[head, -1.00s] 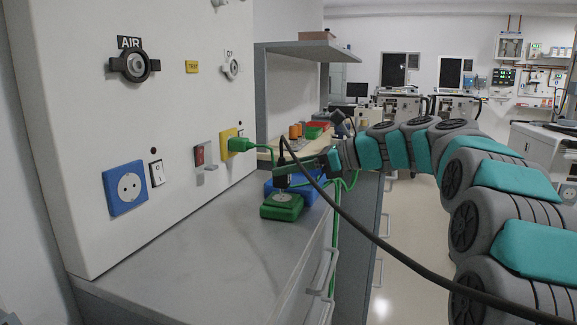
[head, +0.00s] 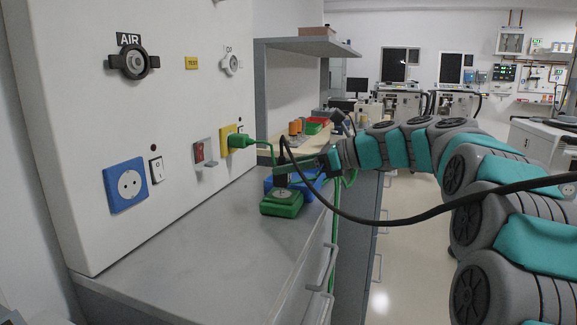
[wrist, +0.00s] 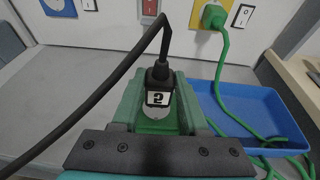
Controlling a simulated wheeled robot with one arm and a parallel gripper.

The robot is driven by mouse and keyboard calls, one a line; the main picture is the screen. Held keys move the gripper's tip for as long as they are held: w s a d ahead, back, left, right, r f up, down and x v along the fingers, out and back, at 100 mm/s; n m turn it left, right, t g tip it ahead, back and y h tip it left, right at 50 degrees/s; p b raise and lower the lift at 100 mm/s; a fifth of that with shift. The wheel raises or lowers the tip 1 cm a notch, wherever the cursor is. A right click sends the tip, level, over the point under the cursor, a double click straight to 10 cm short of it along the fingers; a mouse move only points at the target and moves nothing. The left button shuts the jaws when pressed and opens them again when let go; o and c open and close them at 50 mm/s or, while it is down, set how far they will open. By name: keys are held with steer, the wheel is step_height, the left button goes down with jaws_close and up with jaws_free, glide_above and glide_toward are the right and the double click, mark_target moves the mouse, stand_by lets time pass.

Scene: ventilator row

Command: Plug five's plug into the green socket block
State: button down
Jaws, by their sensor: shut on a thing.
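The green socket block (head: 281,209) stands on the grey counter, its pale round face upward; its green body also shows in the wrist view (wrist: 125,108). My gripper (head: 283,168) is shut on a black plug (wrist: 159,75) with a black cable. The plug is upright over the block's round face (wrist: 157,113). In the head view the plug's lower end is at or just above the face; I cannot tell whether the pins are in.
A blue tray (wrist: 245,115) with green cable in it lies beside the block. A green plug (head: 240,141) sits in the yellow wall socket (head: 228,131). A blue socket (head: 126,185) and red switch (head: 199,152) are on the panel. The counter's front left is clear.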

steer(key=shift+f, duration=1.3)
stand_by(0.6)
steer(key=shift+c, duration=1.7)
jaws_free()
steer(key=shift+r, duration=0.1)
